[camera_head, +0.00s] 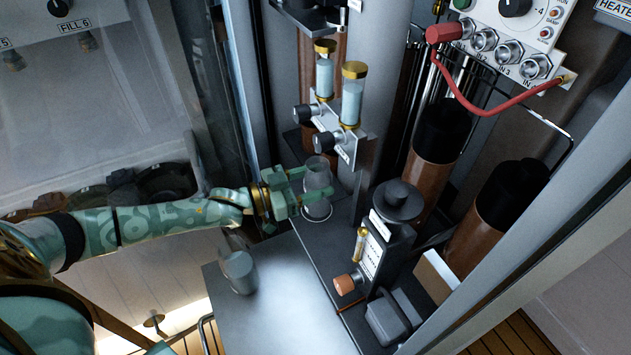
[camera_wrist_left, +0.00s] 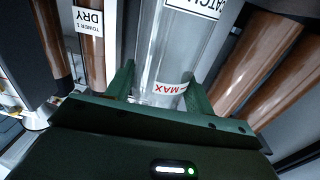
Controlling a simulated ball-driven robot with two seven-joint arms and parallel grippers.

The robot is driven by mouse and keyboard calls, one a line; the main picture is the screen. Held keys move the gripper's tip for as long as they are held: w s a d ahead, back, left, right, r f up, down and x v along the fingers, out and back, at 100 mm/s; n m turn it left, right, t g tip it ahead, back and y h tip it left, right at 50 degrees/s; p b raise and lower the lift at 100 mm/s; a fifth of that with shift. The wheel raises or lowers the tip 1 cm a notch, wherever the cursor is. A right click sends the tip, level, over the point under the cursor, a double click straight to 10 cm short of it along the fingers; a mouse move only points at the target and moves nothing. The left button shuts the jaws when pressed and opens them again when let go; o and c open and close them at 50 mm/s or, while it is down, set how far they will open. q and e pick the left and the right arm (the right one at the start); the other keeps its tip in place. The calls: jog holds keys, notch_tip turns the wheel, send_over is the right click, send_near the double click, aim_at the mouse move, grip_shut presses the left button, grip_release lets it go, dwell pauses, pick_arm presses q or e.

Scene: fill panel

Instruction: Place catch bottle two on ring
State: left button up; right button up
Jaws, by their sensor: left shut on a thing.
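My left gripper (camera_head: 296,190) reaches in from the left and is shut on a clear catch bottle (camera_head: 317,177). In the left wrist view the two green fingers (camera_wrist_left: 158,92) clasp the bottle (camera_wrist_left: 172,55) from both sides. Its label reads "CATCH", with the number cut off, and a red "MAX" mark shows lower down. The bottle looks upright over the dark ledge below the valve blocks. A pale ring (camera_head: 318,213) shows around its lower end; I cannot tell whether the bottle touches it. My right gripper is not in view.
Another clear container (camera_head: 240,272) stands on the grey bench top (camera_head: 285,310). Two gold-capped sight glasses (camera_head: 352,95) stand above the held bottle. A red hose (camera_head: 490,108) hangs at upper right.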

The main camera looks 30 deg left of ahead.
pick_arm(q)
jog(key=shift+f, duration=0.1)
jog(key=o, duration=1)
jog(key=shift+s+a+r, duration=0.2)
jog(key=shift+s, duration=0.1)
jog(key=shift+p+v, duration=2.25)
jog(key=shift+v, duration=3.4)
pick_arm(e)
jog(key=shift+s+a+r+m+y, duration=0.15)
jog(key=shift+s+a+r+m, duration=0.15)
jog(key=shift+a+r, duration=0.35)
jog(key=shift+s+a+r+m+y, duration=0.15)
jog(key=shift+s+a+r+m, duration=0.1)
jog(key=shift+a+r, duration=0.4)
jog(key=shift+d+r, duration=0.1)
